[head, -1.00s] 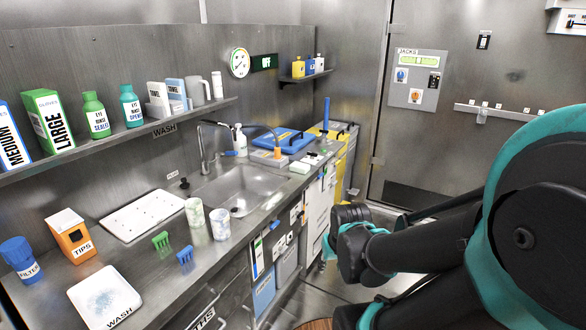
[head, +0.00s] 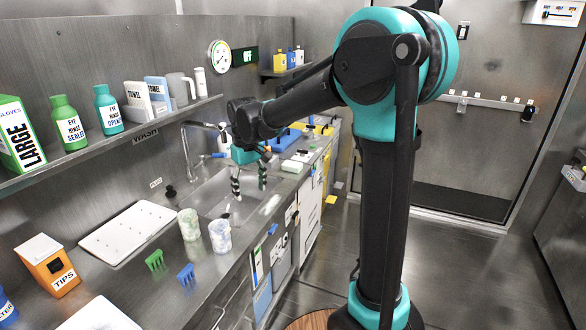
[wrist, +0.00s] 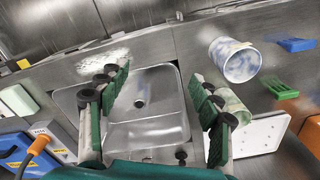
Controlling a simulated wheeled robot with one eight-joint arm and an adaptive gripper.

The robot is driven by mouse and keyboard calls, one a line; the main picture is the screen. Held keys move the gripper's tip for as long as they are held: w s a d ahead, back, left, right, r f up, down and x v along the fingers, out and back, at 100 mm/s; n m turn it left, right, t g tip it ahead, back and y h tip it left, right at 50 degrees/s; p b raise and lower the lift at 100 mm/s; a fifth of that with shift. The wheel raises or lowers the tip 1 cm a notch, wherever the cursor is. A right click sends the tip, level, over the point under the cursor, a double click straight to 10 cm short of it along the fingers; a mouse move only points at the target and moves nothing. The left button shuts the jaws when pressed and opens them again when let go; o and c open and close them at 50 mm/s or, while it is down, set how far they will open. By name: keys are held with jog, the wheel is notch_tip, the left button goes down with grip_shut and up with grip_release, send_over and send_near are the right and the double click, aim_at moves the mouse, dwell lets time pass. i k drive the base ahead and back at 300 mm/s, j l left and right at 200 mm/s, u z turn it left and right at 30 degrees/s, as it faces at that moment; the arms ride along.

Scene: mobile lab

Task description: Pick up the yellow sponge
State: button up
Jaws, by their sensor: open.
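No clearly yellow sponge shows. A pale yellow-green block (head: 292,167), possibly the sponge, lies on the counter beyond the sink; it also shows at the left edge of the wrist view (wrist: 18,100). My gripper (head: 249,184) is open and empty above the sink (head: 215,192), fingers pointing down. In the wrist view the gripper's fingers (wrist: 160,88) stand wide apart with the sink basin between and below them. The block is outside the fingers, beyond my gripper in the head view.
Two mottled cups (head: 220,232) stand at the sink's near side. The faucet (head: 190,150) rises behind the sink, close to my gripper. A white perforated board (head: 128,228), a green rack (head: 155,261) and a blue rack (head: 186,273) are on the near counter. A shelf (head: 110,142) hangs above.

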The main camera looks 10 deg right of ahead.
aim_at(291, 166)
jog(key=i+l+u, duration=0.3)
jog(key=i+l, duration=0.2)
jog(key=l, duration=0.15)
jog(key=i+l+u, duration=0.15)
jog(key=l, duration=0.2)
jog(key=i+l+u, duration=0.3)
jog(key=i+l, duration=0.15)
jog(key=l, duration=0.35)
